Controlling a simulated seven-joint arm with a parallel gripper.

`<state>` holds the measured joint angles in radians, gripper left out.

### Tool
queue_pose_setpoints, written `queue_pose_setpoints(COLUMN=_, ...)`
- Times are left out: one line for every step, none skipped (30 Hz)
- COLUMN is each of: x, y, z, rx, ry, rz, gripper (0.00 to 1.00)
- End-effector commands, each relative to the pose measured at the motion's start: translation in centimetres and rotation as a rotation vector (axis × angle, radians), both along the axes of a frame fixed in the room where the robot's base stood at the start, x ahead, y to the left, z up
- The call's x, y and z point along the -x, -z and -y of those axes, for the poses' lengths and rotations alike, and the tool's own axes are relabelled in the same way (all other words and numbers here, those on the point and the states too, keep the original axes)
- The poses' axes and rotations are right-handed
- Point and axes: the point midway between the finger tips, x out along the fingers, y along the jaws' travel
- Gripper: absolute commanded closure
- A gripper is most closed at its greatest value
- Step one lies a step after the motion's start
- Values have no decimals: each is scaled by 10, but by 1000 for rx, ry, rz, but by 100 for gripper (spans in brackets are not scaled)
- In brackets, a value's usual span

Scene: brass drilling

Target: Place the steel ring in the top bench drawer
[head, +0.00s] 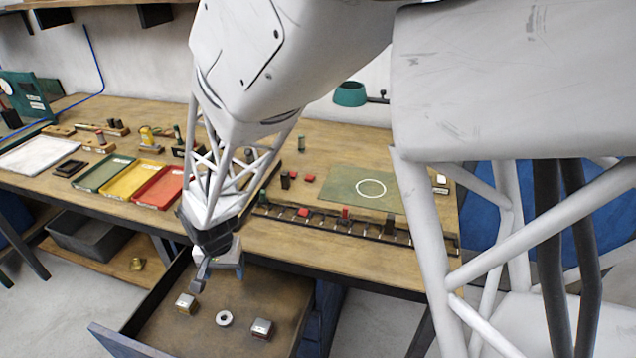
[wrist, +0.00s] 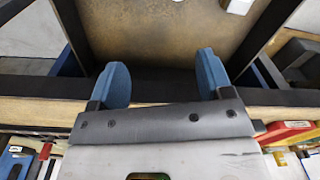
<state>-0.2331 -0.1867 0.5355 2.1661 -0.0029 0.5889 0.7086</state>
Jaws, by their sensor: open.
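The steel ring (head: 224,318) lies flat on the floor of the open top bench drawer (head: 115,345), between two small blocks. My gripper (head: 220,271) is open and empty, above the rear part of the drawer by the bench's front edge, apart from the ring. In the wrist view my gripper (wrist: 165,82) shows two blue finger pads spread apart with nothing between them. The drawer floor (wrist: 150,30) shows beyond the fingers there. I cannot make out the ring in that view.
On the bench are a slotted rack (head: 370,232), a green mat (head: 345,190) with a white circle, and green, yellow and red trays (head: 158,188). A grey bin (head: 88,236) stands below.

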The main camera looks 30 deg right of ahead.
Motion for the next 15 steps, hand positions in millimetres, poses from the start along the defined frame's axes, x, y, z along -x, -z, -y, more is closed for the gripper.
queue_pose_setpoints(x=3, y=-25, z=7, rx=-4, ry=-18, rz=26, gripper=27)
queue_pose_setpoints(x=6, y=-35, z=12, rx=-4, ry=-30, rz=31, gripper=27)
queue_pose_setpoints(x=11, y=-47, z=18, rx=-4, ry=-48, rz=40, gripper=27)
queue_pose_setpoints(x=15, y=-56, z=22, rx=-3, ry=-62, rz=45, gripper=27)
queue_pose_setpoints(x=20, y=-65, z=26, rx=-3, ry=-74, rz=49, gripper=27)
queue_pose_setpoints(x=25, y=-76, z=32, rx=-1, ry=-92, rz=58, gripper=27)
queue_pose_setpoints(x=30, y=-84, z=36, rx=0, ry=-105, rz=62, gripper=27)
queue_pose_setpoints(x=35, y=-93, z=40, rx=1, ry=-118, rz=68, gripper=27)
queue_pose_setpoints(x=42, y=-103, z=46, rx=3, ry=-135, rz=75, gripper=27)
queue_pose_setpoints(x=47, y=-111, z=50, rx=4, ry=-148, rz=80, gripper=27)
queue_pose_setpoints(x=52, y=-119, z=54, rx=6, ry=-160, rz=85, gripper=27)
queue_pose_setpoints(x=60, y=-129, z=59, rx=9, ry=-178, rz=93, gripper=27)
queue_pose_setpoints(x=66, y=-136, z=63, rx=11, ry=-192, rz=96, gripper=27)
queue_pose_setpoints(x=71, y=-143, z=67, rx=13, ry=-204, rz=104, gripper=27)
queue_pose_setpoints(x=80, y=-152, z=72, rx=16, ry=-221, rz=109, gripper=27)
